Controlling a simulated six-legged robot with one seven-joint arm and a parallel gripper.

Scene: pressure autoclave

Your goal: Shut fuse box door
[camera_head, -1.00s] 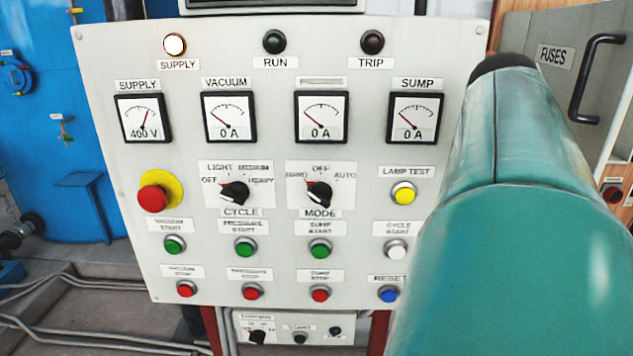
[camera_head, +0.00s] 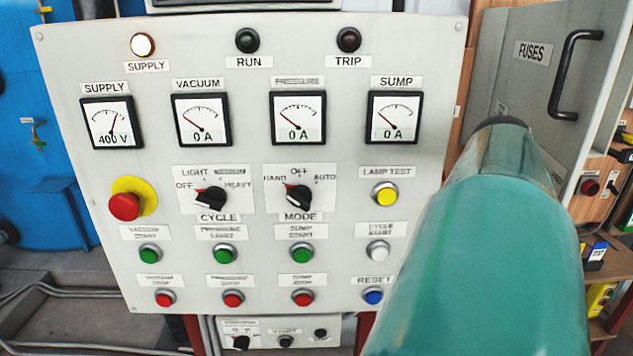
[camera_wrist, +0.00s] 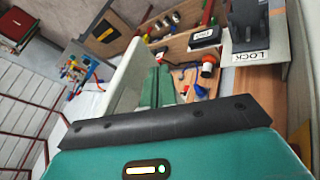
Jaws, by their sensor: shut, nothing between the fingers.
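The fuse box door (camera_head: 515,85) is a grey panel with a FUSES label (camera_head: 533,51) and a black bar handle (camera_head: 574,75), at the upper right of the head view. It appears to stand open, with its pale right edge showing and a wooden board with parts beyond it. My teal arm covers the door's lower left part, and my gripper is hidden behind it there. In the wrist view, my gripper (camera_wrist: 157,84) shows as narrow green fingers, shut and empty. A pale panel (camera_wrist: 128,78), likely the door, rises just left of the fingers; contact cannot be told.
A control panel (camera_head: 335,215) with gauges, knobs and buttons fills the left and middle. A red button (camera_head: 590,187) sits on the wooden board at right. In the wrist view, a black part stands above a LOCK label (camera_wrist: 251,57), near several wired parts.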

